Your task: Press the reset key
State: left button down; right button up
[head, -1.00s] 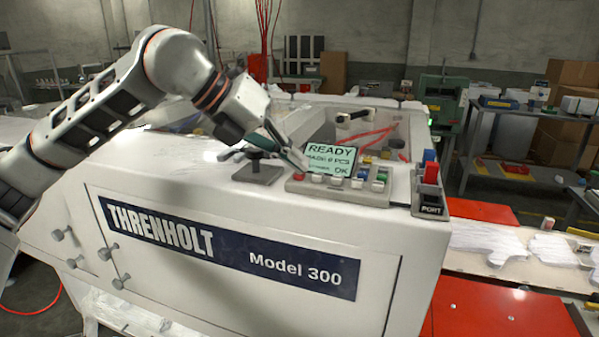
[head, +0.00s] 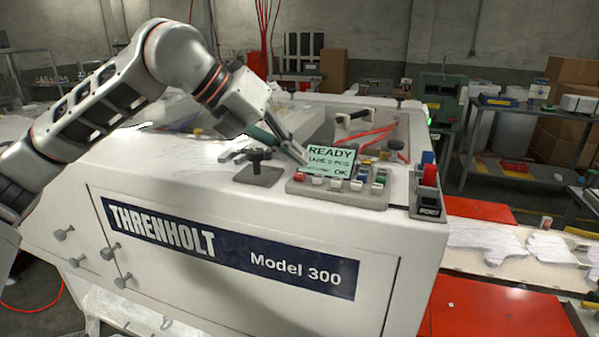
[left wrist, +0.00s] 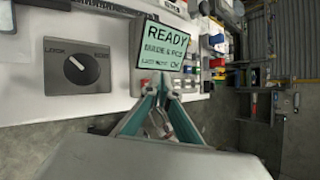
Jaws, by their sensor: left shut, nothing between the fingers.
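The control panel (head: 345,191) sits on top of the white Threnholt machine, with several small coloured keys along its front and right. Its green-lit screen (head: 331,160) reads READY and OK, and it also shows in the left wrist view (left wrist: 163,46). I cannot read any key label, so I cannot tell which one is the reset key. My left gripper (head: 303,160) is shut and empty, its tips at the screen's left edge, above the panel. In the left wrist view the closed teal fingers (left wrist: 162,78) point at the panel just below the screen. My right gripper is not in view.
A dark rotary knob on a grey plate (head: 258,175) stands left of the panel; the wrist view shows it marked LOCK (left wrist: 78,68). A PORT box (head: 428,195) with red and blue parts stands right. White gloves (head: 490,237) lie on the conveyor.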

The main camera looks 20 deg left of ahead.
aim_at(296, 174)
pick_arm(q)
notch_tip(296, 174, up, 2)
jog(key=shift+p, duration=0.75)
notch_tip(296, 174, up, 3)
jog(key=shift+f+p, duration=0.1)
jog(key=shift+p, duration=0.95)
